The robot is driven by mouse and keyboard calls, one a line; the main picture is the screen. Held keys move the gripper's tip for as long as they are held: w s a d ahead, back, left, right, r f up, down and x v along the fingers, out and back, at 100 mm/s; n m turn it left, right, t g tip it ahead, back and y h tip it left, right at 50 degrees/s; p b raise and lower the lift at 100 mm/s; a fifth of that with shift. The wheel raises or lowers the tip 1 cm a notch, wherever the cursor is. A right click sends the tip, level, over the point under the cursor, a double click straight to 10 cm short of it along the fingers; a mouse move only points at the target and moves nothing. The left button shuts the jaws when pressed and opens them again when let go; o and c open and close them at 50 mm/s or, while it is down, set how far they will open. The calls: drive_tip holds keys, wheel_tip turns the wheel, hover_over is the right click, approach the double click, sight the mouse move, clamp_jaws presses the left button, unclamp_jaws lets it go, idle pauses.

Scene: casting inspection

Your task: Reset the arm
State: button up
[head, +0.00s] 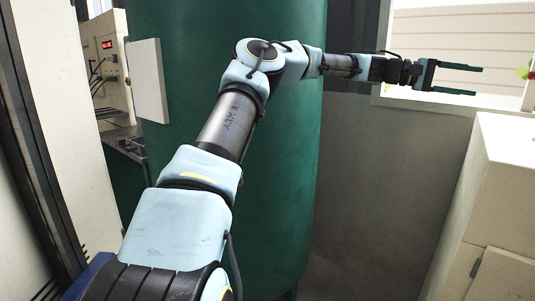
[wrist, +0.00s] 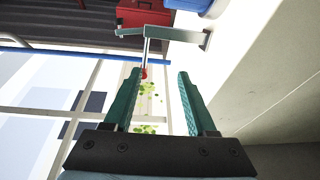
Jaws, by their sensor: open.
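My gripper (head: 455,80) is stretched out to the upper right in the head view, in front of the pale window area. Its two teal fingers are apart, with nothing visible between them. In the wrist view, my gripper (wrist: 158,100) also shows open, with both fingers pointing away from the camera. My arm runs from the lower left of the head view across to the gripper.
A large green tank (head: 280,190) stands behind my arm. A white cabinet (head: 495,200) stands at the right, below the gripper. A control panel (head: 107,65) is at the left. The wrist view shows a red box (wrist: 143,14) and a blue object (wrist: 190,4).

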drive_tip(key=s+a+f+t+y, duration=0.1)
drive_tip(key=s+a+f+y, duration=0.1)
drive_tip(key=f, duration=0.4)
drive_tip(key=s+a+f+t+y, duration=0.1)
drive_tip(key=s+a+f+y, duration=0.1)
drive_tip(key=f, duration=0.4)
drive_tip(key=a+f+t+y, duration=0.3)
drive_tip(key=a+f+y, duration=0.1)
drive_tip(key=a+f, duration=0.65)
drive_tip(key=s+a+f+t+y, duration=0.1)
drive_tip(key=a+f+y, duration=0.1)
drive_tip(key=a, duration=0.9)
drive_tip(key=s+a+f+n+t+y, duration=0.1)
drive_tip(key=s+a+f+y, duration=0.1)
drive_tip(key=a, duration=1)
drive_tip(key=s+a+f+n+t+y, duration=0.1)
drive_tip(key=a+f+y, duration=0.1)
drive_tip(key=a, duration=0.9)
drive_tip(key=shift+s+a+f+y, duration=0.2)
drive_tip(key=shift+s+y, duration=0.1)
drive_tip(key=shift+y, duration=0.1)
drive_tip(key=shift+n+y, duration=0.4)
drive_tip(key=s+a, duration=0.1)
drive_tip(key=a, duration=0.1)
drive_tip(key=s+a, duration=0.4)
drive_tip(key=a, duration=0.1)
drive_tip(key=shift+s+f, duration=0.1)
drive_tip(key=shift+f, duration=0.25)
